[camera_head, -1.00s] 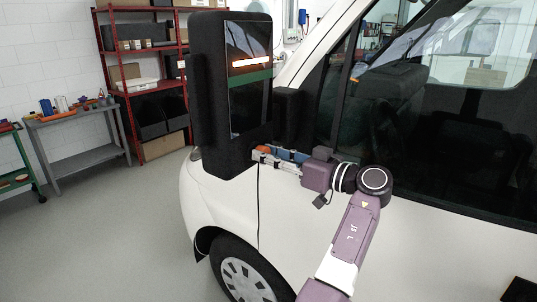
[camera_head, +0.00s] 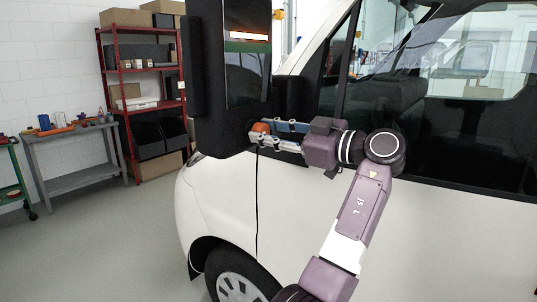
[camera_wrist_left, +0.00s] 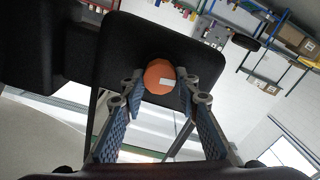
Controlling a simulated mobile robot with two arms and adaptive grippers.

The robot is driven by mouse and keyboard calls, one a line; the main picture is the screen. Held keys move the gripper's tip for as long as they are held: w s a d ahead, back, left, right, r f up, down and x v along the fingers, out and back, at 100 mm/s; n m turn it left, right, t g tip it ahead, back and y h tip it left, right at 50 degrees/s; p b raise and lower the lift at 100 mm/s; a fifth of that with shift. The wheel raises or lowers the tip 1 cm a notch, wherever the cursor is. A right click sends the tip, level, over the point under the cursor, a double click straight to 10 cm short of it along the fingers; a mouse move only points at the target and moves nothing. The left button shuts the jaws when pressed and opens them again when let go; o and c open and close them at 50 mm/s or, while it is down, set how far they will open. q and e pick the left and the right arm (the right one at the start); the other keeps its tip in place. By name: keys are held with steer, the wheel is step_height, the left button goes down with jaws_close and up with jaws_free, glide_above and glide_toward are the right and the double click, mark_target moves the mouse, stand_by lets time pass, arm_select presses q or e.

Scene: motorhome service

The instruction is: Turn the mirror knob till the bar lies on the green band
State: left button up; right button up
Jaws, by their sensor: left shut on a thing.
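The black mirror housing (camera_head: 217,125) stands on the van's side, its glass facing me. In the glass a bright bar (camera_head: 248,37) lies just above the green band (camera_head: 246,47). The orange knob (camera_head: 260,128) sits at the lower part of the housing. It shows in the left wrist view (camera_wrist_left: 159,76) as a round orange knob with a white mark (camera_wrist_left: 167,82). My left gripper (camera_wrist_left: 158,88) is shut on the knob, one blue-padded finger on each side. In the head view the left gripper (camera_head: 262,134) reaches it from the right. My right gripper is not in view.
The white van (camera_head: 330,215) fills the right side, with its front wheel (camera_head: 238,287) below. A red shelf (camera_head: 122,100) with boxes and a grey workbench (camera_head: 75,158) stand at the back left. The floor (camera_head: 120,245) at left is clear.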

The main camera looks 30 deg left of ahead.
arm_select(q)
steer(key=n+b, duration=0.3)
steer(key=shift+a+f, duration=0.15)
steer(key=shift+f, duration=0.1)
steer(key=shift+s+r+n+b, duration=0.1)
steer(key=shift+n+b, duration=0.8)
steer(key=n+b, duration=0.2)
steer(key=n, duration=0.1)
steer(key=shift+r+n+b, duration=0.15)
steer(key=shift+n+b, duration=0.2)
steer(key=shift+n, duration=0.95)
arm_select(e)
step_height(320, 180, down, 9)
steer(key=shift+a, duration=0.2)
arm_select(q)
steer(key=o, duration=0.9)
steer(key=shift+c, duration=0.2)
steer(key=o, duration=0.3)
steer(key=shift+a, duration=0.15)
